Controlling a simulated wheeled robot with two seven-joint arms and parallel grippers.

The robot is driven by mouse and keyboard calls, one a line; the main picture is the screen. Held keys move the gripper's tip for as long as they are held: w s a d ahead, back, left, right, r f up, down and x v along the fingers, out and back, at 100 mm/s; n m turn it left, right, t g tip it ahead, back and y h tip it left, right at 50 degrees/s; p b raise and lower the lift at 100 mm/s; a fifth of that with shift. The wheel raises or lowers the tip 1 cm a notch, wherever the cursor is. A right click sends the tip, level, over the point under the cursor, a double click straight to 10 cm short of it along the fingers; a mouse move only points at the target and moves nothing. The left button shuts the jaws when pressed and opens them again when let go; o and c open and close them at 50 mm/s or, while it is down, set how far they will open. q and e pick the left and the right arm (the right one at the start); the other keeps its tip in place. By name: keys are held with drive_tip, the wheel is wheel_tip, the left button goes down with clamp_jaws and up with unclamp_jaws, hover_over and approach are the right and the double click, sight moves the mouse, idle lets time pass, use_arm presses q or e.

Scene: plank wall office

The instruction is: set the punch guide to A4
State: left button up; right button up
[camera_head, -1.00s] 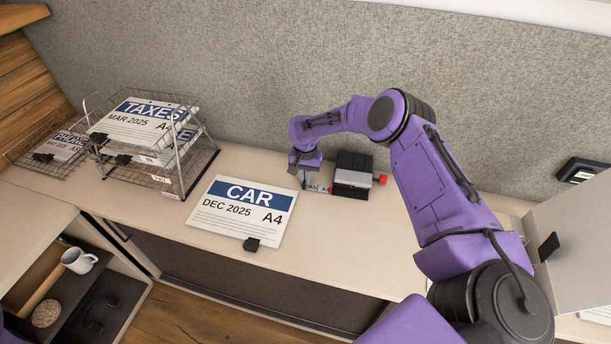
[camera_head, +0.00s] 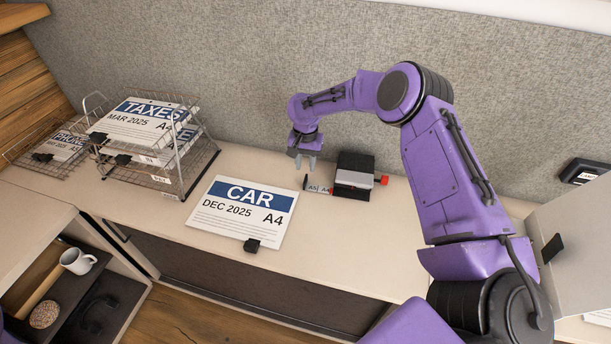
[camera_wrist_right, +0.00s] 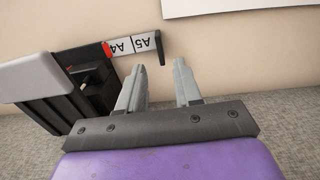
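The punch (camera_head: 353,176) is a black and grey block with a red knob, on the counter by the back wall. Its guide (camera_head: 318,188) sticks out to the left, with an A5 and an A4 label and an upturned dark end. In the right wrist view the guide (camera_wrist_right: 137,46) shows a red mark beside A4, next to the punch body (camera_wrist_right: 60,90). My right gripper (camera_head: 305,166) is open and empty above and just behind the guide; its two fingers (camera_wrist_right: 160,80) are apart and clear of the guide's end. My left gripper is not in view.
A CAR sheet marked A4 (camera_head: 241,214) lies on the counter (camera_head: 330,250), with a black clip at its edge. A wire tray rack (camera_head: 190,170) with clipped papers stands at the left. An open shelf holds a mug (camera_head: 78,261). The counter front is clear.

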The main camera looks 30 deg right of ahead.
wheel_tip(320, 180, up, 4)
drive_tip(key=shift+r, duration=0.1)
idle(0.4)
